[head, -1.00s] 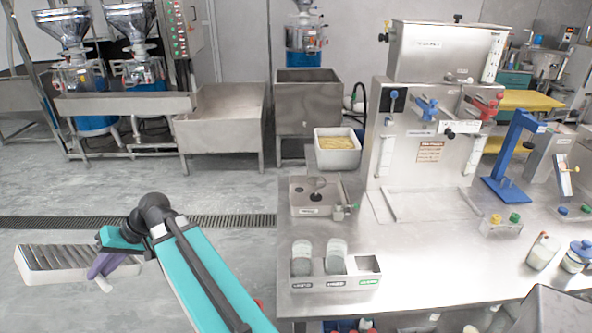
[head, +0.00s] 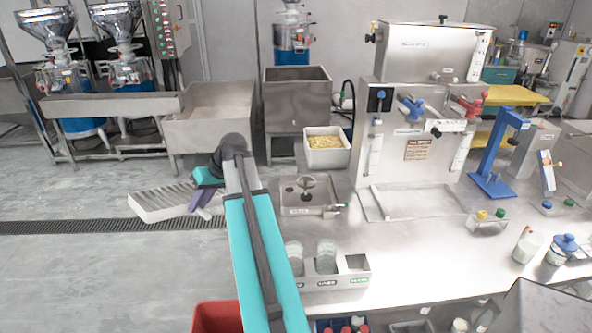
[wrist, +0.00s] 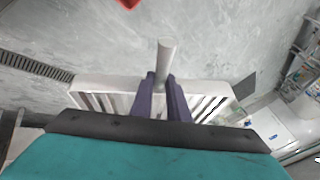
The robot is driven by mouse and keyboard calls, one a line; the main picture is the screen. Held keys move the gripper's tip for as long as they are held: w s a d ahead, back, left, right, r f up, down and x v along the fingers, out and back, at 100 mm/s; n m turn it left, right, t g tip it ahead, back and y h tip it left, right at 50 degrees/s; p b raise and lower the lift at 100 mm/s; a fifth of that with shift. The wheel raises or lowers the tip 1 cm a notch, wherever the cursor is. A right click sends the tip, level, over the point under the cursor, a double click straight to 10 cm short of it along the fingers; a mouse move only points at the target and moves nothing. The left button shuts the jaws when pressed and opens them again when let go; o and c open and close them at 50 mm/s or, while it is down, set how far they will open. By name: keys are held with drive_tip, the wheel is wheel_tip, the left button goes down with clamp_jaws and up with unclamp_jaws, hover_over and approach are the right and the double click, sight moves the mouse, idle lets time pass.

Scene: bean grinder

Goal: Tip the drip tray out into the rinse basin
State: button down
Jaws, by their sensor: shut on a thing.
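The drip tray (head: 160,203), pale with a slatted top, hangs over the floor left of the steel counter. My gripper (head: 203,198) is shut on the tray's handle at its right side. In the wrist view the purple fingers (wrist: 160,88) close around the round handle (wrist: 166,60), with the slatted tray (wrist: 95,84) beyond them. The tray looks roughly level; whether it holds liquid cannot be told. A small steel basin (head: 292,207) with a green-ended tap sits on the counter's left end, right of my gripper; it looks like the rinse basin, but its label is too small to read.
A rack (head: 340,280) with two cups stands at the counter's front left, near my arm. A red bin (head: 215,318) is below. A white tub (head: 327,158) of yellowish stuff stands behind the basin. Open floor (head: 90,275) lies to the left.

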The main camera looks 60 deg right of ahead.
drive_tip(key=s+d+r+h, duration=0.2)
drive_tip(key=s+d, duration=0.8)
drive_tip(key=d, duration=0.2)
drive_tip(key=s+d+r+h+p, duration=0.1)
drive_tip(key=s+d+r, duration=0.2)
drive_tip(key=s+d, duration=0.7)
drive_tip(key=d, duration=0.3)
drive_tip(key=shift+s+h+p, duration=0.25)
drive_tip(key=shift+h+p, duration=0.05)
drive_tip(key=shift+h, duration=0.1)
